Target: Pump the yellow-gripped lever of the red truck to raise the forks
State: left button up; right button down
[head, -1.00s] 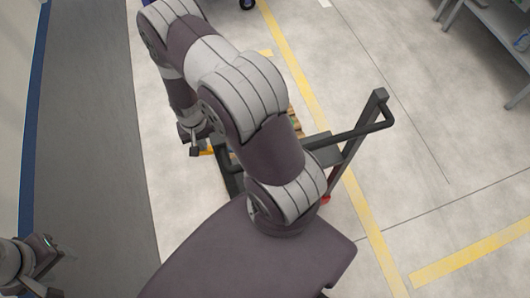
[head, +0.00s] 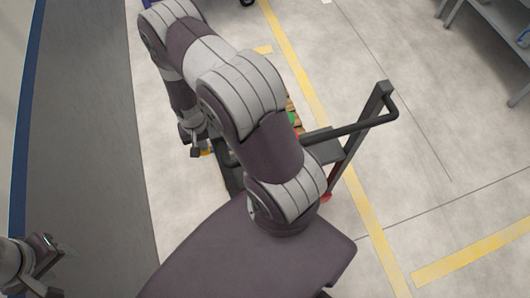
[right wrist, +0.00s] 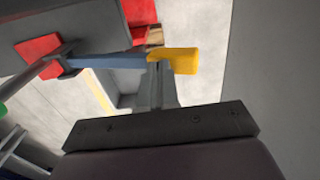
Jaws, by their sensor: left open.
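The truck's dark upright handle frame (head: 352,130) stands right of my right arm in the head view, with a red part (head: 327,196) low on it. My right arm hides much of the truck. In the right wrist view the lever is a blue-grey bar (right wrist: 108,62) running from a red bracket (right wrist: 45,52) to a yellow grip (right wrist: 173,60). My right gripper (right wrist: 159,68) has its fingers together, with the tips at the grip's near side; contact is unclear. In the head view it (head: 193,142) is beside a bit of yellow. My left gripper (head: 48,252) is open and empty at the lower left.
A grey shelf (head: 490,35) stands at the upper right. Yellow lines (head: 300,75) mark the pale floor. A dark grey floor strip (head: 90,120) runs along the left. Open floor lies right of the truck.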

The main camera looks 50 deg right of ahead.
notch_tip(320, 180, down, 8)
jog(key=b, duration=0.5)
notch_tip(320, 180, up, 13)
jog(key=p, duration=1.1)
jog(key=shift+r, duration=0.1)
jog(key=shift+f, duration=0.2)
notch_tip(320, 180, down, 12)
jog(key=b, duration=0.9)
notch_tip(320, 180, up, 12)
jog(key=p, duration=0.9)
jog(key=shift+p, duration=0.4)
